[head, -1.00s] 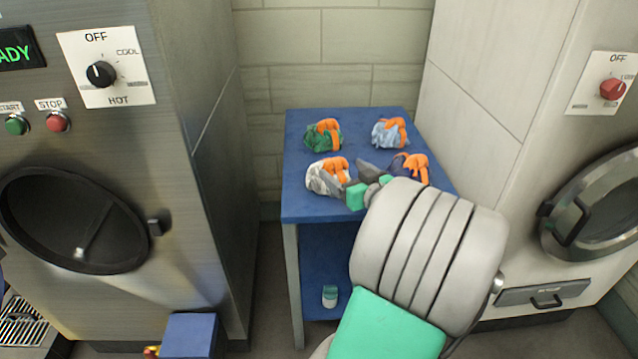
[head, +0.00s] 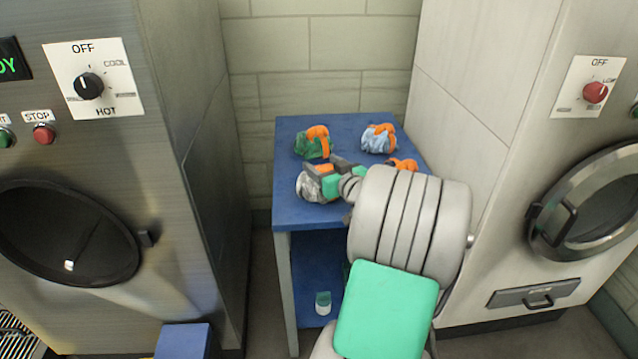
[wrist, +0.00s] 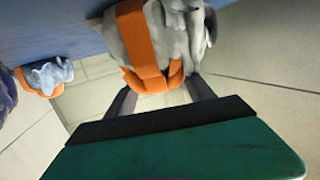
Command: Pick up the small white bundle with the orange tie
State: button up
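The small white bundle (head: 308,188) with the orange tie (head: 324,168) sits at the front left of the blue table top (head: 290,215). It also shows in the wrist view (wrist: 180,30), with its orange tie (wrist: 150,75) toward my gripper. My gripper (wrist: 160,88) is open, one dark finger on each side of the tie; whether either finger touches it I cannot tell. In the head view my gripper (head: 326,167) is over the bundle and hides part of it.
A green bundle (head: 310,147) and a light blue bundle (head: 378,138) stand at the back of the table. Another bundle's orange tie (head: 403,164) shows behind my arm. Machines flank the table; a small bottle (head: 323,303) is on the lower shelf.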

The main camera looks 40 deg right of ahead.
grip_shut()
dwell(0.5)
